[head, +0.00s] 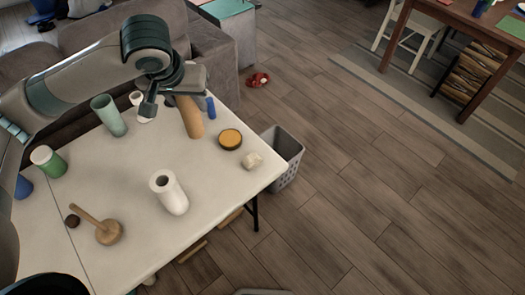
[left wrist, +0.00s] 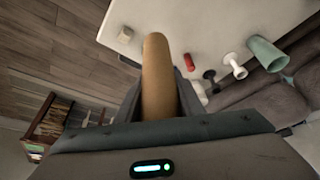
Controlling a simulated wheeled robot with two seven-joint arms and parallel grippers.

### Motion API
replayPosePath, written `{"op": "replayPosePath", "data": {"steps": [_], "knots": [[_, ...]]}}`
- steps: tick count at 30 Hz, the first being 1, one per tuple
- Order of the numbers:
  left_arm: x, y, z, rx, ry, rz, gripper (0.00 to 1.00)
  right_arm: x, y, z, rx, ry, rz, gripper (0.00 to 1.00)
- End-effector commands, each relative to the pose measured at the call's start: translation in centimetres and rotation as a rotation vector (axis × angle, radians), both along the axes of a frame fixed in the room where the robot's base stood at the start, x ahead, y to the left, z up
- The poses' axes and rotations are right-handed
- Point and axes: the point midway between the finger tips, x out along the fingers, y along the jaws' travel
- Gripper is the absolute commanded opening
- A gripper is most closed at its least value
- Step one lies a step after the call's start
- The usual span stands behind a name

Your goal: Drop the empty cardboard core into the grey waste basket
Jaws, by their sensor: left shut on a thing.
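The empty cardboard core (head: 190,118) is a brown tube held over the far side of the white table, tilted in the head view. My left gripper (head: 172,96) is shut on it near its upper end. In the left wrist view the core (left wrist: 158,80) runs out between the jaws, with its far end over the table. The grey waste basket (head: 285,158) stands on the floor past the table's right edge, and its mouth is open. It lies to the right of the core, apart from it. My right gripper does not show.
A grey sofa (head: 215,60) is behind.

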Motion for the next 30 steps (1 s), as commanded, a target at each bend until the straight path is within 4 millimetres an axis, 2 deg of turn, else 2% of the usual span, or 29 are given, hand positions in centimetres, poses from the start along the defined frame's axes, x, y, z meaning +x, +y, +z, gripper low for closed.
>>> {"op": "replayPosePath", "data": {"steps": [5,8,15,21,25,30], "knots": [[-0.3,-0.1,-2.4,-0.003,0.004,-0.002,0.13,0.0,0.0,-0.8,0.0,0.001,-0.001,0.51],[-0.5,-0.3,-4.8,-0.008,0.006,-0.005,0.13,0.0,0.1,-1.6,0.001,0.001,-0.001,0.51],[-1.8,-0.3,-12.5,-0.009,0.008,-0.006,0.13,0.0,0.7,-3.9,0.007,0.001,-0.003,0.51],[-3.1,-0.2,-17.6,-0.006,0.005,-0.002,0.13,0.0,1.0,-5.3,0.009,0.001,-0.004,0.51],[-3.6,-0.1,-19.1,-0.002,0.002,-0.001,0.13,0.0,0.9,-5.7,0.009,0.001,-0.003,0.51],[-3.7,0.0,-19.5,0.0,0.0,-0.001,0.13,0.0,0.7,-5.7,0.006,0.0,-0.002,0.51]]}}
